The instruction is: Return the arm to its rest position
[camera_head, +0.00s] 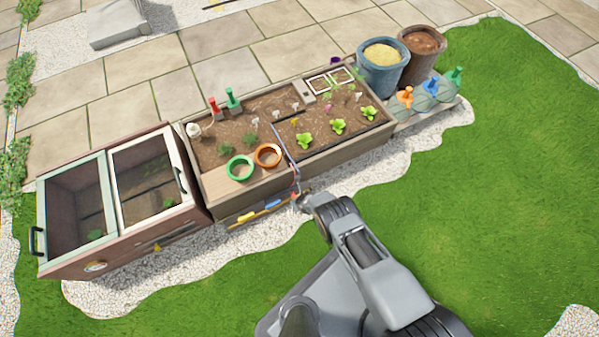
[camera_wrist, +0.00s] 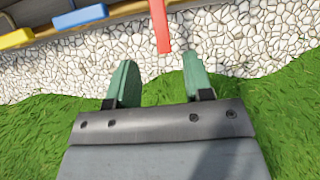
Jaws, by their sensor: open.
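My gripper (camera_wrist: 157,82) shows in the wrist view with its two green fingers apart and nothing between them. It is over the edge between the white gravel and the grass. In the head view my arm reaches up from the bottom, and its end is close to the front side of the wooden planter bed (camera_head: 352,145). The fingers are too small to make out there. A red strip-like part (camera_wrist: 160,25) hangs just beyond the fingers in the wrist view, apart from them.
Tools with yellow (camera_wrist: 15,39) and blue (camera_wrist: 80,17) handles lie along the planter's front. The planter holds seedlings, a green pot ring (camera_head: 240,168) and an orange one (camera_head: 268,155). A cold frame (camera_head: 110,235) stands left, two buckets (camera_head: 381,68) back right. Open grass (camera_head: 480,200) lies right.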

